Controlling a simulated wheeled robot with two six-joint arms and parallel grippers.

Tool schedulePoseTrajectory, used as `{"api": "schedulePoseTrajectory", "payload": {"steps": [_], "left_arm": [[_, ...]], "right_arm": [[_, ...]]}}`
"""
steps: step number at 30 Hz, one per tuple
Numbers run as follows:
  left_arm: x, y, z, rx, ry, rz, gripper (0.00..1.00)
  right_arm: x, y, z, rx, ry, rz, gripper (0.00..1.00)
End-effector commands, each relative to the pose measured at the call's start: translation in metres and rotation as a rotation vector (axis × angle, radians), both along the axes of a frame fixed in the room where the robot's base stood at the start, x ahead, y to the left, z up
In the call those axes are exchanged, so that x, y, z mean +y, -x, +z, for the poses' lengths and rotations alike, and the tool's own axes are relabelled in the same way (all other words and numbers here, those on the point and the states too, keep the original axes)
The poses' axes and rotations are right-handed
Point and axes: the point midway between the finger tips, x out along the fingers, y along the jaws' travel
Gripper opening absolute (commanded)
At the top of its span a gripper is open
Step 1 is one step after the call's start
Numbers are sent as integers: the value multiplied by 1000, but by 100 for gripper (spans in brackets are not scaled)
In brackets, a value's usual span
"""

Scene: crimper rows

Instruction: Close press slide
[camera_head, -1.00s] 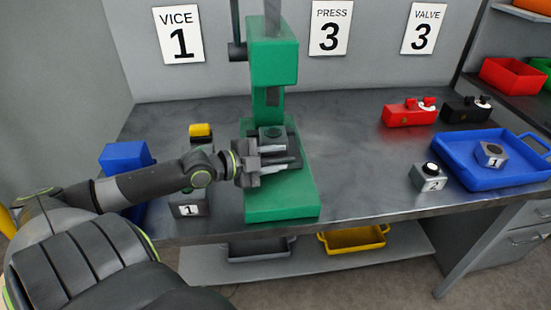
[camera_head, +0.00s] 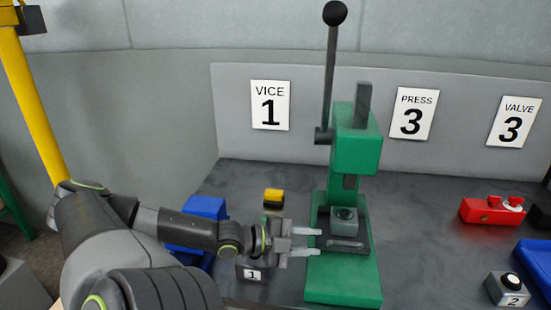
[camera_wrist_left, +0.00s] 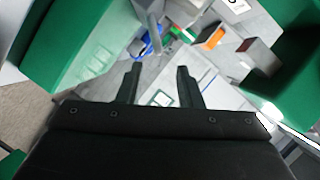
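The green press (camera_head: 355,150) stands on the bench, with a long black lever (camera_head: 330,70) ending in a round knob raised upright. A grey block (camera_head: 344,220) sits on the press slide (camera_head: 342,244), under the ram. My left gripper (camera_head: 312,242) is just left of the slide, its two fingers apart and pointing right toward it, with nothing between them. In the left wrist view the open fingers (camera_wrist_left: 158,85) also show, with green press parts on both sides. I cannot tell whether a finger touches the slide. My right gripper is not in view.
A grey block marked 1 (camera_head: 253,273), a yellow-topped part (camera_head: 273,198) and a blue bin (camera_head: 203,212) lie near my left arm. A block marked 2 (camera_head: 508,289), a red valve part (camera_head: 490,211) and a blue tray (camera_head: 534,262) are at right. Bench between press and these is clear.

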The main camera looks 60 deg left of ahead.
Motion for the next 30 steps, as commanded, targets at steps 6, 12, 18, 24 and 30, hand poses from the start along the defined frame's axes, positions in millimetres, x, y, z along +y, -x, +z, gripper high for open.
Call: {"api": "schedulePoseTrajectory", "payload": {"steps": [6, 12, 18, 24, 30], "left_arm": [[14, 33, 10, 7, -2, 3, 33], [24, 58, 15, 3, -3, 3, 33], [30, 72, 17, 0, -2, 1, 33], [31, 75, 17, -1, -2, 1, 33], [31, 74, 17, -1, -2, 1, 33]], "right_arm": [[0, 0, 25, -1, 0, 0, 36], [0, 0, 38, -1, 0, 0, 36], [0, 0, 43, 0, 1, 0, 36], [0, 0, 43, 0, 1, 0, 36], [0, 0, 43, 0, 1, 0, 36]]}}
